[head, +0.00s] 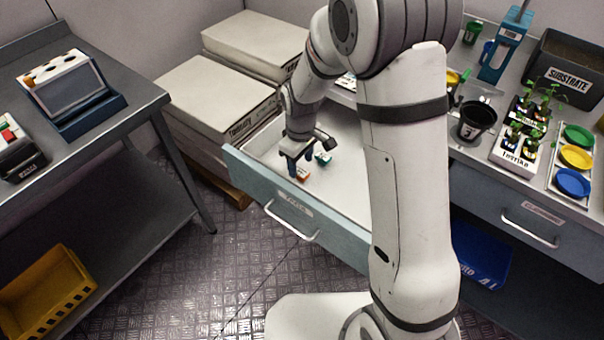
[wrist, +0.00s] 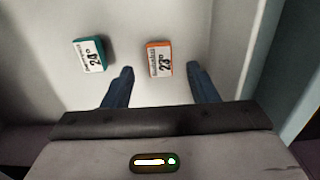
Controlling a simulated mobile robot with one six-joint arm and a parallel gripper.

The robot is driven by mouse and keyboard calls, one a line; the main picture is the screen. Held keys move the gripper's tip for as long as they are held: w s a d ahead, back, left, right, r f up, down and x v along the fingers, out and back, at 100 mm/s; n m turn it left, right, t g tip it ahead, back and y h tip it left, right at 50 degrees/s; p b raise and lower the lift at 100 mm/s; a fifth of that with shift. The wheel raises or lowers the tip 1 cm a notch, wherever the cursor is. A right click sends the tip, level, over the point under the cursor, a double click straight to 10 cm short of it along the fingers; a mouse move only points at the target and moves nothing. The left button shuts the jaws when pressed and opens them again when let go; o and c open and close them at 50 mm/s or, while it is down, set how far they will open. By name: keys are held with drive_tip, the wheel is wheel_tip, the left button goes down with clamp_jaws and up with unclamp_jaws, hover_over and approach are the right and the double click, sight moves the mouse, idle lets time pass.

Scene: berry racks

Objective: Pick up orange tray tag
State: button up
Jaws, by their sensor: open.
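The orange tray tag (wrist: 159,59) lies flat in the open drawer, with a white face and dark print reading 23. It also shows in the head view (head: 303,174). My gripper (wrist: 160,72) is open above the drawer, its blue fingers to the left and right of the orange tag in the wrist view, with nothing held. I cannot tell how far above the tag the fingertips are. A teal tag (wrist: 89,54) lies to the left of the orange one in the wrist view, outside my fingers. In the head view my gripper (head: 296,168) is beside the tags.
The open drawer (head: 345,195) has a light floor and its front panel (head: 275,195) stands close to my gripper. A black pot (head: 477,121) and plants stand on the bench at right.

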sight(301, 172)
drive_tip(key=shift+f, duration=1.55)
drive_tip(key=shift+c, duration=0.3)
drive_tip(key=c, duration=1)
